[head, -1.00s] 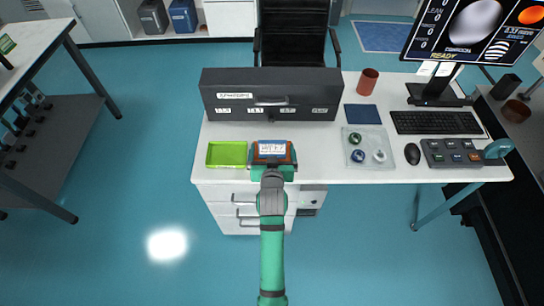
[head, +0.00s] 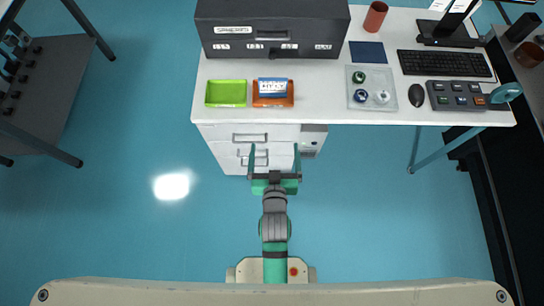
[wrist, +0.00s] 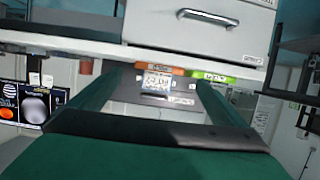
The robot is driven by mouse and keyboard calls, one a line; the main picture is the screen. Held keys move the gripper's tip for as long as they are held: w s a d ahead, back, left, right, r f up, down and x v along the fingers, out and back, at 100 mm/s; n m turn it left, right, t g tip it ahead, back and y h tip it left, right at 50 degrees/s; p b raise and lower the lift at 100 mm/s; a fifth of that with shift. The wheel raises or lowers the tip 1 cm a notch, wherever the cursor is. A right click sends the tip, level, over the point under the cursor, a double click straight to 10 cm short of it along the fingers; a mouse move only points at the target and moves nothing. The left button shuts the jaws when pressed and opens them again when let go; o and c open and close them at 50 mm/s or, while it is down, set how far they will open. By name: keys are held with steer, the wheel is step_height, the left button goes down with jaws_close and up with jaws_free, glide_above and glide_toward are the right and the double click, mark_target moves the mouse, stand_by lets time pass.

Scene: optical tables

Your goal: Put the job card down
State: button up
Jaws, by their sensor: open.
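The job card (head: 273,86) is a small white and blue printed card. It rests at the orange tray (head: 273,101) on the desk's front left part, and it also shows in the wrist view (wrist: 157,82). A green tray (head: 226,94) sits just left of the orange one. My gripper (head: 274,149) is open and empty, in front of the desk edge and apart from the card. Its two fingers point toward the desk in the head view.
A dark case (head: 271,30) stands behind the trays. A clear tray (head: 371,88) with several small round items, a mouse (head: 416,95), a keyboard (head: 444,63) and a button box (head: 459,96) lie to the right. White drawers (head: 247,146) stand under the desk. The floor left of them is clear.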

steer(key=s+r, duration=0.3)
steer(key=s, duration=0.8)
steer(key=s+r+t, duration=0.1)
steer(key=s+r, duration=0.2)
steer(key=s, duration=0.8)
steer(key=shift+s+a+r, duration=0.15)
steer(key=shift+a+r, duration=0.15)
